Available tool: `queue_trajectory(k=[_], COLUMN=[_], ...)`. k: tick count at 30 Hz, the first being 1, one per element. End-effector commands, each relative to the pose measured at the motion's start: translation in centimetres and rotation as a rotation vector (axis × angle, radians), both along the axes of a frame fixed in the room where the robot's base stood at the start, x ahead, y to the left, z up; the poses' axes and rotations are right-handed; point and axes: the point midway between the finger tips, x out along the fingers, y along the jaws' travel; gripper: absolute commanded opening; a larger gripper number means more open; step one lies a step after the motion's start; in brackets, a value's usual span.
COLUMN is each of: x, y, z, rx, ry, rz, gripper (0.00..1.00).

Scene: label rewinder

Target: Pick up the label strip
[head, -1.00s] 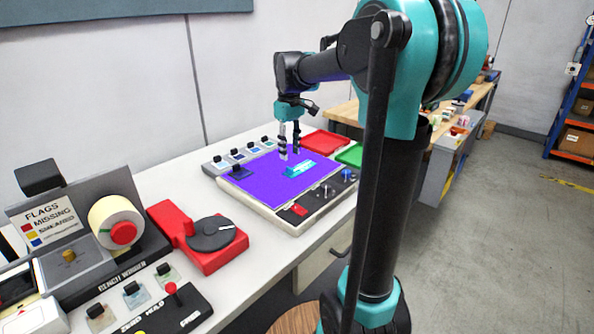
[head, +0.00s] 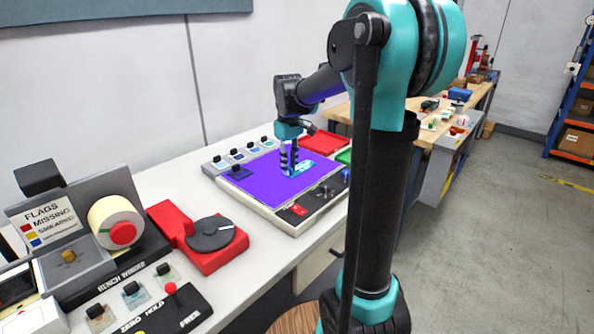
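The label strip (head: 302,165) is a small light-blue rectangle on the purple lit panel (head: 258,186) of the bench device. My gripper (head: 289,173) points down over the panel at the strip's left end, with its fingertips at about the panel's surface. The dark fingers cover part of the strip. The fingers are small and close together in this view, so I cannot tell whether they are shut on the strip or still apart.
A red tray (head: 323,142) and a green tray (head: 344,156) lie behind and right of the panel. Small dark-knobbed blocks (head: 237,154) line its back left. A red unit with a grey disc (head: 211,235) and the bench winder (head: 118,222) stand to the left.

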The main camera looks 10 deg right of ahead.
Motion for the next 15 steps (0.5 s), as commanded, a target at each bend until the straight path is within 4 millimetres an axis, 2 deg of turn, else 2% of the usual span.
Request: queue_trajectory(k=[1,4,15], x=[0.00,-0.01,-0.01], y=[0.00,-0.01,-0.01], z=[0.01,0.01,0.14], rx=[0.000,0.000,0.000], ry=[0.000,0.000,0.000], rz=[0.000,0.000,0.000], gripper=[0.12,0.00,0.00])
